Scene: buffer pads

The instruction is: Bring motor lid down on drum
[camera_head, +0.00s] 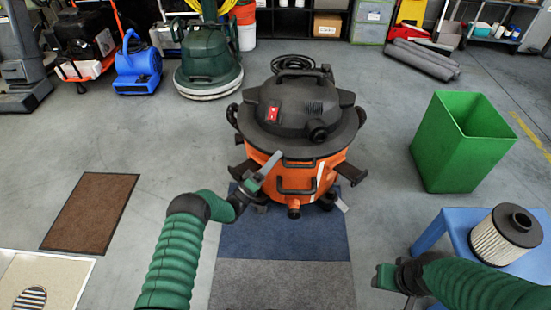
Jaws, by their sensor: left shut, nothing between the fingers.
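The wet/dry vacuum stands in the middle, with an orange drum (275,183) below and a dark grey motor lid (298,108) on top. The lid looks level over the drum. Any small gap at the rim cannot be told from this angle. The lid has a top handle and a red switch. My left gripper (256,183) is shut and empty at the drum's front left side, close to it; contact cannot be told. My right gripper (384,278) is low at the right, away from the vacuum, beside the blue stand. Its finger opening is unclear.
The vacuum stands at a blue mat (270,238), with a grey mat in front. A green bin (460,142) stands to the right. A pleated filter (505,236) sits on a blue stand (456,226). A brown mat (92,212) lies left. Floor machines stand behind.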

